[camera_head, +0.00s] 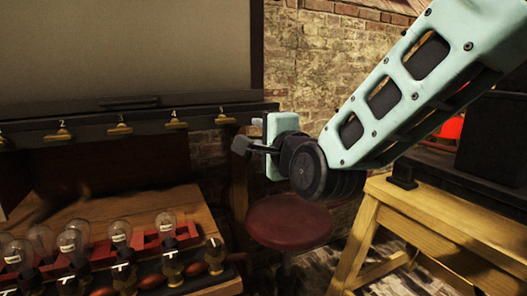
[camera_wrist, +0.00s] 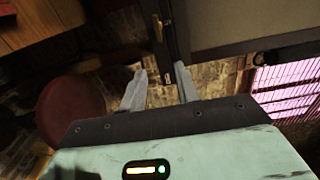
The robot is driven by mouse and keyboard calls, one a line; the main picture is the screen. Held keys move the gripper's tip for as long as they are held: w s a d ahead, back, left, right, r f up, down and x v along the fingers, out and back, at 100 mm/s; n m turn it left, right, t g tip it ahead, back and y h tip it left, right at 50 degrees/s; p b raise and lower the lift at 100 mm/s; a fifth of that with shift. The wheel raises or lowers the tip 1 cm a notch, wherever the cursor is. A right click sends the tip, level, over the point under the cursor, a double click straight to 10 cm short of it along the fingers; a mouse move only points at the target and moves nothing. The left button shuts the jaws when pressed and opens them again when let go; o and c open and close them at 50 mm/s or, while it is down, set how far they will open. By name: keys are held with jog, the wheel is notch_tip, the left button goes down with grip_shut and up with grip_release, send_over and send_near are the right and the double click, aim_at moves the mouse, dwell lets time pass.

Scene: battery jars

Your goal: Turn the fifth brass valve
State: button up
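Brass valves hang in a row along the front of a dark rail (camera_head: 140,122). The valve labelled 5 (camera_head: 223,117) is the rightmost, near the rail's right end. My gripper (camera_head: 250,136) is just right of and slightly below it, apart from it in the picture. In the wrist view my gripper (camera_wrist: 161,90) has its two grey fingers spread with nothing held between them. The dark rail's end lies beyond the fingers, and a brass valve (camera_wrist: 157,27) shows on it, above the fingertips. I cannot tell the exact depth between fingers and valve.
Valves labelled 2 (camera_head: 62,131), 3 (camera_head: 120,127) and 4 (camera_head: 176,122) are further left. Below is a wooden bench (camera_head: 190,203) with several glass bulbs. A red stool (camera_head: 289,222) stands below my gripper. A wooden stand (camera_head: 425,207) is at right.

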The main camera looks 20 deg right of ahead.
jog(key=shift+s+b, duration=0.5)
jog(key=shift+s, duration=0.05)
jog(key=s+a+f+n+g+y, duration=0.4)
jog(key=s+a+f+n+g, duration=0.35)
jog(key=a+f+n, duration=0.4)
jog(key=s+f+n+g+h, duration=0.1)
jog(key=s+f+n+g, duration=0.65)
jog(key=s, duration=0.25)
jog(key=s+d+f+n+g+h, duration=0.2)
jog(key=s+f+n+g, duration=0.1)
jog(key=s+n, duration=0.35)
notch_tip(320, 180, up, 14)
jog(key=s+p, duration=0.1)
jog(key=p, duration=1.2)
jog(key=shift+s+d+p, duration=0.15)
jog(key=shift+d+p, duration=0.2)
jog(key=shift+p, duration=0.05)
jog(key=shift+f, duration=0.1)
